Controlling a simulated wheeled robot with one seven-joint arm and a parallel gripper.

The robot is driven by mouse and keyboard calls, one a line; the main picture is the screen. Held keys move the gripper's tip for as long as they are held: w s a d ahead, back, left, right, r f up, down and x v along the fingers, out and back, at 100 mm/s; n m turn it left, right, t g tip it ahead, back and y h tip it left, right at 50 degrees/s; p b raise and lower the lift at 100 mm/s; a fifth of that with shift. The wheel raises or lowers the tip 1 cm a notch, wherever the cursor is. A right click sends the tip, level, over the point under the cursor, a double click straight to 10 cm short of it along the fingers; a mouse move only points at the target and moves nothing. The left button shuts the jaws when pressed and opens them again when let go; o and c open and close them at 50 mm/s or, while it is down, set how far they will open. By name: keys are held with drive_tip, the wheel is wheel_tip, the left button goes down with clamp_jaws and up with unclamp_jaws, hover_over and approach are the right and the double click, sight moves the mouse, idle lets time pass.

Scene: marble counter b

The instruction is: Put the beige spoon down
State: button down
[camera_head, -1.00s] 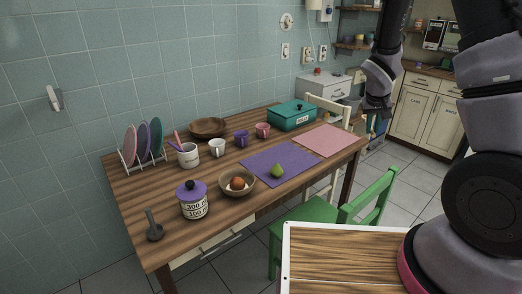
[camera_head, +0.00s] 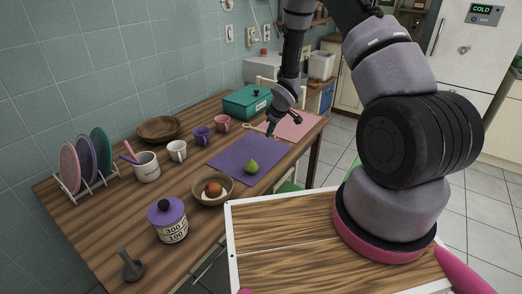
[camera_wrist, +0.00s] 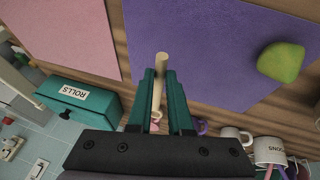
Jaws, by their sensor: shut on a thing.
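The beige spoon (camera_wrist: 159,72) is between the teal fingers of my gripper (camera_wrist: 160,90) in the wrist view. Its pale end sticks out past the fingertips, over the purple mat (camera_wrist: 200,45). In the head view my gripper (camera_head: 272,130) is low over the table, near where the purple mat (camera_head: 226,158) and the pink mat (camera_head: 305,122) meet. A small pale part of the spoon (camera_head: 256,127) shows beside the fingers. I cannot tell whether the spoon touches the table.
A green pear (camera_head: 251,166) lies on the purple mat. The teal ROLLS box (camera_head: 244,104), pink mug (camera_head: 222,124), purple mug (camera_head: 202,137) and white mug (camera_head: 177,150) stand behind. A bowl (camera_head: 208,200) holding a brown round thing is nearer. Most of the purple mat is bare.

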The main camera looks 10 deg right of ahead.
sight(268, 150)
drive_tip(key=shift+f, duration=3.6)
drive_tip(key=shift+f, duration=0.15)
drive_tip(key=c, duration=1.1)
unclamp_jaws()
drive_tip(key=s+d+r+m+h, duration=0.1)
drive_tip(key=s+d+r+m, duration=0.2)
drive_tip(key=r, duration=1)
drive_tip(key=s+d+r+m+t, duration=0.15)
drive_tip(key=s+r, duration=0.35)
drive_tip(key=r, duration=0.9)
drive_tip(key=s+d+r+m+h, duration=0.1)
drive_tip(key=s+d+r+m, duration=0.25)
drive_tip(key=r, duration=0.95)
drive_tip(key=s+a+r+m, duration=0.1)
drive_tip(key=s+r+m, duration=0.1)
drive_tip(key=s+r, duration=0.2)
drive_tip(key=s+a+r+m+y, duration=0.1)
drive_tip(key=s+r, duration=0.4)
drive_tip(key=s, duration=0.6)
drive_tip(key=s+a+r+m+y, duration=0.1)
drive_tip(key=s+r+m, duration=0.1)
drive_tip(key=s+r, duration=0.3)
drive_tip(key=shift+s+a+m+t, duration=0.2)
drive_tip(key=shift+s, duration=0.4)
drive_tip(key=shift+s+a+m+t, duration=0.15)
drive_tip(key=shift+s+m, duration=0.05)
drive_tip(key=shift+s, duration=0.4)
